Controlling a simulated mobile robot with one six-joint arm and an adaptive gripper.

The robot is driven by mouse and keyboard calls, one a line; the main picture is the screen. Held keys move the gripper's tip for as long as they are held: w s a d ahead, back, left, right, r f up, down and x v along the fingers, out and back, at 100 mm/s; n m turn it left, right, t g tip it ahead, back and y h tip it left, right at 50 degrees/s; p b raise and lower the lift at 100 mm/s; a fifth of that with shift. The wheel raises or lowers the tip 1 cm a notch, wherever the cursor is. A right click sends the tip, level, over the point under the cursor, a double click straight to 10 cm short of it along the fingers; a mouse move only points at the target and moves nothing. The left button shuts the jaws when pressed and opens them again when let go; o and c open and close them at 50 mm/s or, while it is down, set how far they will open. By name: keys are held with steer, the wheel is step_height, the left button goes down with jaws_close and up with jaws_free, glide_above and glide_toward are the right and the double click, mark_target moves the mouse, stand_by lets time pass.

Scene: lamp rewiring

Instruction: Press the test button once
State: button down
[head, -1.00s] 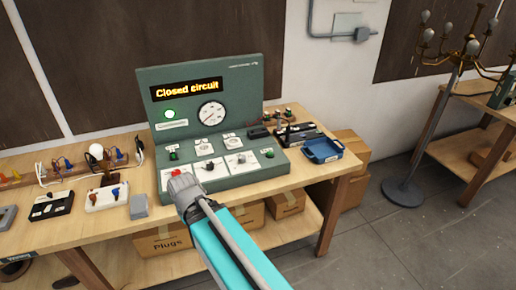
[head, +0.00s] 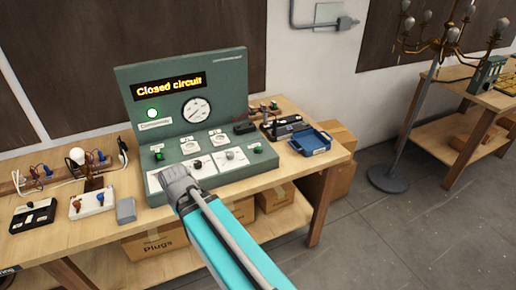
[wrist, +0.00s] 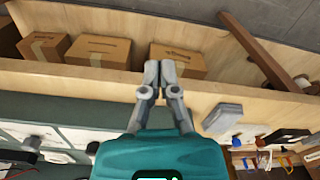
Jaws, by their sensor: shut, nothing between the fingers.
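The green test console (head: 245,90) stands on the wooden bench. The sloping lower deck has white plates with knobs (head: 198,164) and small green parts. No red button shows now; my gripper (head: 177,183) covers the front left of the deck. In the wrist view my gripper (wrist: 158,72) is shut and empty, its fingertips over the bench front edge. The console deck (wrist: 85,112) lies beside it at lower left. I cannot tell whether it touches anything.
A blue tray (head: 310,142) is at right. Cardboard boxes (head: 155,243) sit on the shelf below. A candelabra stand (head: 388,178) is on the floor at right.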

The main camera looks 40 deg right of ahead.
steer(key=w+d+r+m+t+y+p, duration=0.1)
steer(key=w+d+r+t+y+p, duration=0.1)
steer(key=w+d, duration=0.7)
step_height(320, 180, up, 8)
steer(key=m+t+y+p, duration=0.1)
steer(key=m+t+p, duration=0.25)
steer(key=t, duration=0.35)
glide_above(259, 148)
steer(key=shift+s+r+b, duration=0.1)
steer(key=shift+r+b, duration=0.05)
steer(key=shift+b, duration=0.3)
step_height(259, 148, down, 9)
steer(key=b, duration=0.8)
steer(key=shift+a+r+b, duration=0.1)
steer(key=shift+b, duration=0.3)
steer(key=shift+f+b, duration=0.85)
stand_by(0.4)
steer(key=shift+r, duration=0.2)
steer(key=shift+r+p, duration=0.7)
steer(key=shift+p, duration=0.2)
